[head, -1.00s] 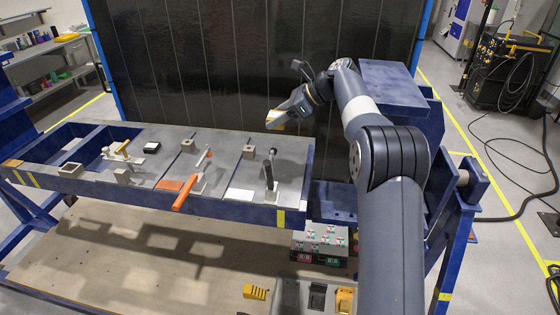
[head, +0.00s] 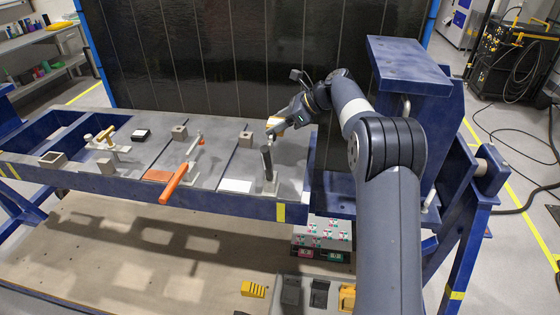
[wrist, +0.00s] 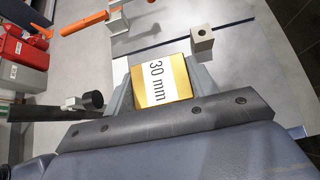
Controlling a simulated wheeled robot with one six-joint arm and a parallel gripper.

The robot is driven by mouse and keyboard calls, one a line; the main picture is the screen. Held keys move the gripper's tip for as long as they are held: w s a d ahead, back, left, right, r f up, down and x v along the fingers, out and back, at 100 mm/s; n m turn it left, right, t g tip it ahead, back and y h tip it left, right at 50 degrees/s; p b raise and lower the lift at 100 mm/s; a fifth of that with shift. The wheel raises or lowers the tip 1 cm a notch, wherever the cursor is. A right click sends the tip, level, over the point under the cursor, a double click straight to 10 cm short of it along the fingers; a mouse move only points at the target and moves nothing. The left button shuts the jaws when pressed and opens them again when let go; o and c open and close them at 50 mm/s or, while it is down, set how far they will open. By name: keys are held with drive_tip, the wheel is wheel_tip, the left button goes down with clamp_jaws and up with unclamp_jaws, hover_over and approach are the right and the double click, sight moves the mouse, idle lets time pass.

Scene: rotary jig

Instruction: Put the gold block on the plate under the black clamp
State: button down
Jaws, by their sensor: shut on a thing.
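The gold block (wrist: 163,80), with a white "30 mm" label, is between the jaws of my gripper (wrist: 163,88) in the wrist view. In the head view my gripper (head: 275,126) hangs behind the black clamp, with a little of the gold block (head: 272,121) showing. The black clamp (head: 267,162) stands upright at the right end of the table. It also shows in the wrist view (wrist: 92,100), left of the held block and apart from it. The head view does not show clearly how high the block is above the plate.
A small grey block with a hole (head: 246,138) stands behind the clamp. A white patch (head: 236,185) lies left of the clamp. A dark panel (head: 220,60) rises behind the table.

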sight(278, 164)
wheel_tip(278, 164, down, 2)
drive_tip(key=shift+f+b, duration=0.1)
drive_tip(key=shift+b, duration=0.3)
wheel_tip(278, 164, down, 10)
drive_tip(key=shift+r+p, duration=0.1)
drive_tip(key=shift+p, duration=0.55)
drive_tip(key=c, duration=0.5)
unclamp_jaws()
drive_tip(key=shift+f, duration=0.25)
drive_tip(key=shift+d+r, duration=0.15)
drive_tip(key=shift+r, duration=0.1)
drive_tip(key=b+v, duration=0.1)
drive_tip(key=v, duration=0.6)
drive_tip(key=shift+r, duration=0.1)
